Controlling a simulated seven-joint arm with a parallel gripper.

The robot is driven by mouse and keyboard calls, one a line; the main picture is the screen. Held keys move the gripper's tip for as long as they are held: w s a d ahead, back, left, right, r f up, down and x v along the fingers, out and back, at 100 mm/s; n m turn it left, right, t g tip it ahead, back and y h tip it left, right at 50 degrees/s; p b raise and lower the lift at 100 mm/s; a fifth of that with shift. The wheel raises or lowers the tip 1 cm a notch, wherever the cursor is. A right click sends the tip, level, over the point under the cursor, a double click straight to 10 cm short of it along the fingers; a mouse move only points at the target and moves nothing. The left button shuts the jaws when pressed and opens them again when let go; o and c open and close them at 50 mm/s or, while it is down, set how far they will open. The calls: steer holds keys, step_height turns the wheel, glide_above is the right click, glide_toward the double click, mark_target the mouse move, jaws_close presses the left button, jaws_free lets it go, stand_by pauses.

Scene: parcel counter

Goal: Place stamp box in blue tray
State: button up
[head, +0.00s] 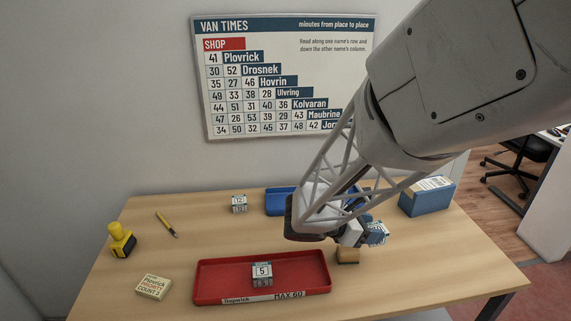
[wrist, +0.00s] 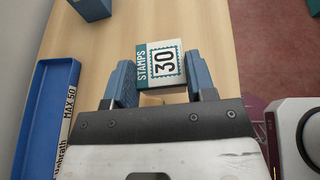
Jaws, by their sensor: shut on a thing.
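The stamp box (wrist: 163,63) is white and teal, marked "STAMPS 30", and sits between the two fingers of my gripper (wrist: 163,82) in the wrist view. My gripper is shut on it. In the head view the stamp box (head: 377,233) shows at my gripper (head: 364,231), above the right part of the table. The blue tray (head: 279,203) stands at the back of the table, partly hidden behind my arm. In the wrist view the blue tray (wrist: 33,110) is at the left, apart from the box, with a label reading "MAX 50".
A red tray (head: 215,283) at the front holds a box (head: 262,274) marked 5. A small box (head: 239,203) marked 12 stands left of the blue tray. A tan block (head: 348,256) is below my gripper. A blue container (head: 427,196) stands back right. A yellow stamper (head: 122,240) is left.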

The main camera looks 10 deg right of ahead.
mark_target(292, 194)
steer(key=w+a+n+t+y, duration=0.1)
steer(key=w+a+n+t, duration=0.25)
steer(key=w+a, duration=0.95)
steer(key=f, duration=0.5)
steer(key=shift+w+a+f, duration=0.1)
steer(key=shift+w, duration=0.1)
steer(key=shift+w, duration=0.1)
steer(key=w, duration=0.5)
steer(key=w+f, duration=0.1)
steer(key=w, duration=0.4)
steer(key=w+a, duration=0.1)
steer(key=w, duration=0.4)
steer(key=shift+w+f, duration=0.25)
steer(key=shift+w, duration=0.15)
steer(key=shift+f, duration=1.75)
steer(key=shift+f, duration=0.1)
